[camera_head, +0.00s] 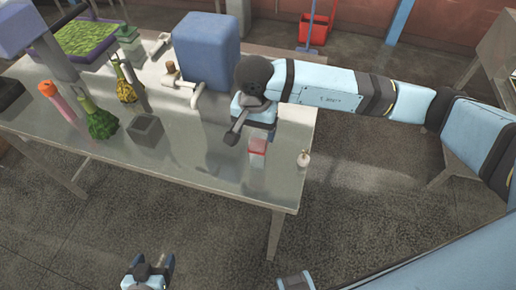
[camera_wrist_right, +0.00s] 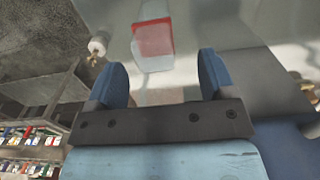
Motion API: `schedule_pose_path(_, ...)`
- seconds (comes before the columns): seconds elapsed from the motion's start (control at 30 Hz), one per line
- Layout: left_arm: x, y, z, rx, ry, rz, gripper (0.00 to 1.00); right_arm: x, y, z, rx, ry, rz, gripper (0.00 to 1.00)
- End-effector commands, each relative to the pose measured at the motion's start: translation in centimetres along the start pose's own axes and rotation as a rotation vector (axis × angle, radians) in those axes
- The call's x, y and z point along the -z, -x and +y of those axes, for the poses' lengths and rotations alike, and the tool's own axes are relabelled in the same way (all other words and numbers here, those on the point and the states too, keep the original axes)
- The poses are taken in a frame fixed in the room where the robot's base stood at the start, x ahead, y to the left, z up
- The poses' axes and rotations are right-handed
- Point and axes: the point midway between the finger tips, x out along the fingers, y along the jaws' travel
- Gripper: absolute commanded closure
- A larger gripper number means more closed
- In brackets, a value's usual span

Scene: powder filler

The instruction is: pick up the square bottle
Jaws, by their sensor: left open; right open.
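The square bottle (camera_head: 257,154), pale with a red band, stands on the metal table near its front right. It also shows in the right wrist view (camera_wrist_right: 153,38), ahead of the fingers and roughly centred between them. My right gripper (camera_head: 243,134) is open and empty, beside and behind the bottle in the head view. Its two blue fingers (camera_wrist_right: 163,72) are spread, with the bottle beyond their tips and apart from them. My left gripper (camera_head: 149,268) is open and empty, low at the bottom of the head view, away from the table.
The front table strip is clear.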

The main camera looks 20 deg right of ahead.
Motion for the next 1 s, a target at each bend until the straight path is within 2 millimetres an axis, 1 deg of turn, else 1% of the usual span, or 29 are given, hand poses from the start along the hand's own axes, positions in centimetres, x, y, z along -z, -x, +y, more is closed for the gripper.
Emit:
schedule_pose_path(0.03, 0.1, 0.1, 0.0, 0.0, 0.0, 0.0, 0.24, -0.1, -0.5, 0.0, -0.001, 0.0, -0.001, 0.23)
schedule_pose_path(0.23, 0.6, 0.4, 0.0, 0.0, 0.0, -0.001, 0.24, -0.1, -1.8, 0.3, -0.002, -0.002, -0.002, 0.23)
schedule_pose_path(0.4, 1.6, 1.1, 0.0, 0.002, -0.001, 0.0, 0.24, -0.1, -4.3, 0.9, -0.003, -0.002, -0.004, 0.23)
schedule_pose_path(0.53, 1.8, 1.2, -0.2, 0.006, -0.001, 0.003, 0.24, 0.0, -5.9, 0.8, -0.001, -0.001, -0.002, 0.23)
schedule_pose_path(0.63, 1.8, 1.2, -0.3, 0.008, 0.0, 0.003, 0.24, 0.0, -6.3, 0.8, 0.0, 0.0, -0.001, 0.23)
schedule_pose_path(0.8, 1.7, 1.1, -0.4, 0.01, 0.0, 0.002, 0.24, 0.0, -6.3, 0.8, 0.001, 0.0, 0.0, 0.23)
schedule_pose_path(0.83, 1.6, 1.1, -0.4, 0.01, 0.0, 0.002, 0.24, 0.0, -6.3, 0.8, 0.001, 0.0, -0.001, 0.28)
schedule_pose_path(0.87, 1.6, 1.1, -0.3, 0.01, 0.0, 0.001, 0.24, 0.0, -6.3, 0.8, 0.001, 0.0, 0.0, 0.35)
schedule_pose_path(0.9, 1.6, 1.1, -0.3, 0.01, 0.0, 0.001, 0.24, 0.0, -6.3, 0.8, 0.001, 0.0, -0.001, 0.44)
schedule_pose_path(0.97, 1.6, 1.1, -0.3, 0.009, 0.0, 0.001, 0.24, 0.0, -6.3, 0.8, 0.001, 0.0, -0.001, 0.58)
schedule_pose_path(1.0, 1.6, 1.2, -0.3, 0.009, 0.0, 0.0, 0.24, 0.0, -6.3, 0.8, 0.001, 0.0, -0.001, 0.67)
